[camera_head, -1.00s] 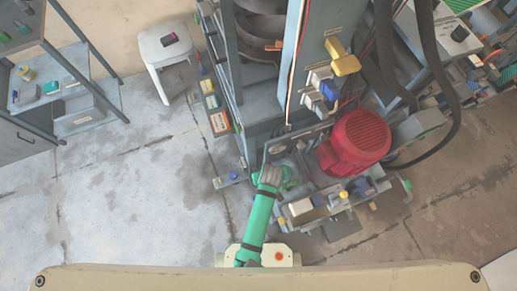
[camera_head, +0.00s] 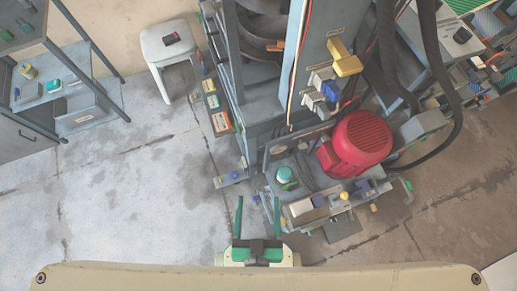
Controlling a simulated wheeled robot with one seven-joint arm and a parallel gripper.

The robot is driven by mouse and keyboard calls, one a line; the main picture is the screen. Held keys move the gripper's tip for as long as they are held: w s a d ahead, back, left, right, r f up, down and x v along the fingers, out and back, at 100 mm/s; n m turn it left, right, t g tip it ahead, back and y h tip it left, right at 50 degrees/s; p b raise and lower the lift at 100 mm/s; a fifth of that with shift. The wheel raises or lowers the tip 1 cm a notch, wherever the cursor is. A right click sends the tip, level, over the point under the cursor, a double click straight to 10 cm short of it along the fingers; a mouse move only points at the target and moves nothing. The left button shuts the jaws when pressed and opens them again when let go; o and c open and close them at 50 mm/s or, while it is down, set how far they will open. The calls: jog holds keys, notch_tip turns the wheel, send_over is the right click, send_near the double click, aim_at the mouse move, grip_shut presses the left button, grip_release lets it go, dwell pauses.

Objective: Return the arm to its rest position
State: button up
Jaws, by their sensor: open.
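My gripper (camera_head: 257,202) is at the bottom middle of the head view, just beyond the beige front edge of my own body. Its two green fingers are parallel, point up the picture and stand wide apart. Only bare floor shows between them, so it is open and empty. The rest of my arm is mostly hidden behind the gripper. The fingers are short of the press (camera_head: 262,128), and its lower bench lies to their upper right.
A red motor (camera_head: 362,140) and a round green-and-white part (camera_head: 286,176) sit on the bench. A white stool (camera_head: 170,45) with a small dark item stands upper left, beside a grey shelf (camera_head: 75,95). The floor (camera_head: 130,195) at left is clear.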

jog(key=shift+s+r+t, duration=0.2)
jog(key=shift+r, duration=0.55)
jog(key=shift+s+r+t, duration=0.15)
jog(key=shift+r+t, duration=0.05)
jog(key=shift+r, duration=0.5)
